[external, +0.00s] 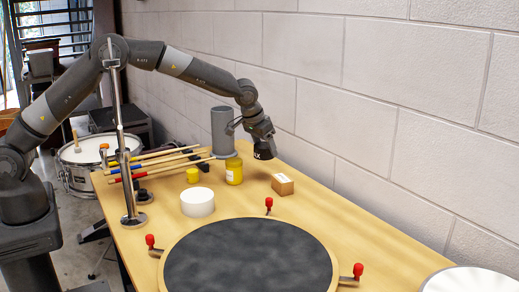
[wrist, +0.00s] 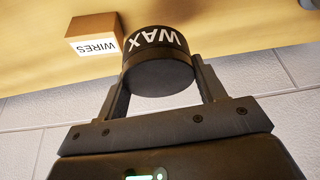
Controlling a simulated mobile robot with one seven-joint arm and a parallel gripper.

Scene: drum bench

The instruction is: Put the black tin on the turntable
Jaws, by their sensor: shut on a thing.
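The black tin (wrist: 158,75), marked WAX in white letters, is held between the two fingers of my gripper (wrist: 160,85) in the wrist view. In the external view the black tin (external: 264,150) is in my gripper (external: 262,138), above the back part of the bench and near the wall. The gripper is shut on it and it looks clear of the bench top. The turntable (external: 250,255) is a round dark disc with a pale rim at the front of the bench. Nothing stands on it, and the tin is behind it.
A small WIRES box (external: 282,184) sits below and right of the tin. A yellow jar (external: 234,170), grey cylinder (external: 223,132), white roll (external: 197,202) and drumsticks (external: 160,163) stand or lie to the left. Red-tipped clamps (external: 268,205) surround the turntable. A metal stand (external: 122,140) rises at left.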

